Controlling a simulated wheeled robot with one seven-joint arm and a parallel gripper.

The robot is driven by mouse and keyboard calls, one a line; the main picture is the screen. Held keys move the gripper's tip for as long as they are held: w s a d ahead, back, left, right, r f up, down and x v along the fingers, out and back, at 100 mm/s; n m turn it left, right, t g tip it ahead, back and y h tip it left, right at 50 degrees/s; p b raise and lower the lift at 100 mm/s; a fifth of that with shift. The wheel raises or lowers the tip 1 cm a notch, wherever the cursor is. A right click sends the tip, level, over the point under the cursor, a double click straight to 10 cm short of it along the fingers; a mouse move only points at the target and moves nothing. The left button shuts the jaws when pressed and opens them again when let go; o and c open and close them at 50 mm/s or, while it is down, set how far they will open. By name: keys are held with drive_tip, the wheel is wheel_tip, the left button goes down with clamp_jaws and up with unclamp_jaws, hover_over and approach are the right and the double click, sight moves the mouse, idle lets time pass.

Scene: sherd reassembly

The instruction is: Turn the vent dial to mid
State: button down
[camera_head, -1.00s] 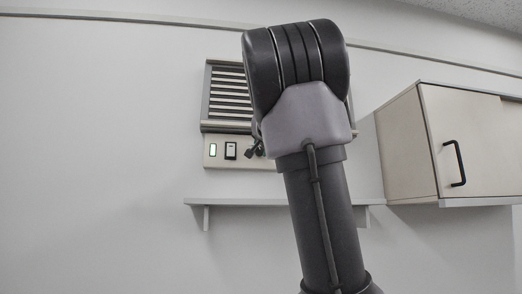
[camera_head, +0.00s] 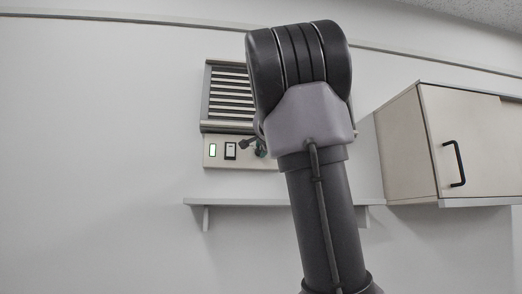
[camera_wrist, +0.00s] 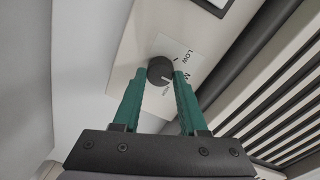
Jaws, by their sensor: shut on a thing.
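The vent dial (camera_wrist: 160,72) is a dark round knob on a pale label with markings, of which "LOW" is readable beside it in the wrist view. Its pointer is not clear enough to read a setting. My gripper (camera_wrist: 160,78) has its green fingers shut on the dial, one fingertip on each side. In the head view my arm hides the dial, and only a small dark part of my gripper (camera_head: 258,149) shows at the panel. The vent (camera_head: 230,95) has horizontal slats above the control panel (camera_head: 220,160).
A shelf (camera_head: 245,202) runs below. A wall cabinet (camera_head: 430,150) with a black handle stands to the right. The wall at left is bare.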

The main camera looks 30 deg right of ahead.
drive_tip(key=shift+c, duration=2.2)
unclamp_jaws()
drive_tip(key=v, duration=1)
drive_tip(key=shift+s+a, duration=0.15)
drive_tip(key=shift+s, duration=0.25)
drive_tip(key=s+a+f+n+g+y, duration=0.2)
drive_tip(key=s+a+f+n+g, duration=0.1)
drive_tip(key=f, duration=0.9)
drive_tip(key=s+a+f+n+g+y, duration=0.3)
drive_tip(key=s+a+f+n, duration=0.2)
drive_tip(key=f, duration=0.7)
drive_tip(key=s+a+f+n+g+y, duration=0.2)
drive_tip(key=s+f, duration=0.6)
drive_tip(key=f, duration=0.4)
drive_tip(key=a+n+g, duration=0.1)
drive_tip(key=a+n, duration=0.1)
drive_tip(key=n, duration=0.1)
drive_tip(key=shift+f, duration=0.2)
